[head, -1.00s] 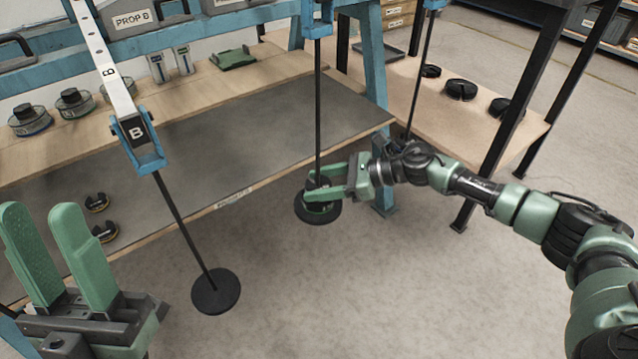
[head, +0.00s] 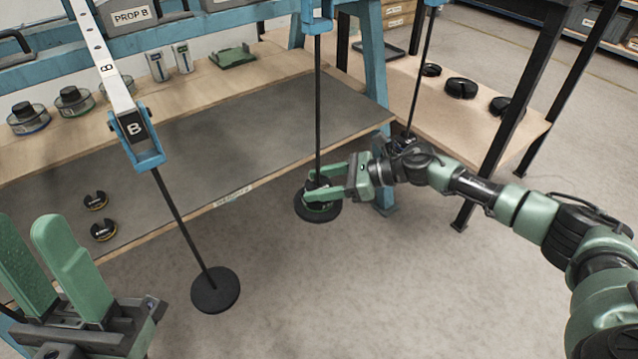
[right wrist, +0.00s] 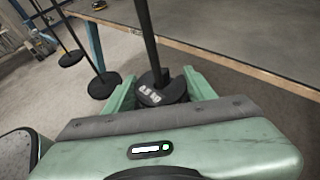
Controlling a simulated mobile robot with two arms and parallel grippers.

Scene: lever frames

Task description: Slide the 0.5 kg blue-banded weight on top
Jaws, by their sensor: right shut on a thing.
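My right gripper (head: 322,190) is shut on a dark slotted weight (right wrist: 160,92) marked 0.5 kg in the right wrist view. The weight sits around the thin black rod (head: 318,110) of a hanger, between the green fingers. Directly below is a black round stack or plate (head: 318,214) at the rod's foot; the fingers hide most of the contact, and I cannot tell whether the weight rests on it. No blue band shows clearly on the held weight. My left gripper (head: 32,222) is open and empty at the lower left of the head view.
Another hanger with a bare disc (head: 215,290) hangs from the beam end marked B (head: 134,128). Two slotted weights (head: 97,201) lie on the grey bench mat (head: 240,130). Several black weights (head: 461,88) lie on the right-hand table. A blue post (head: 372,70) stands close to my right gripper.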

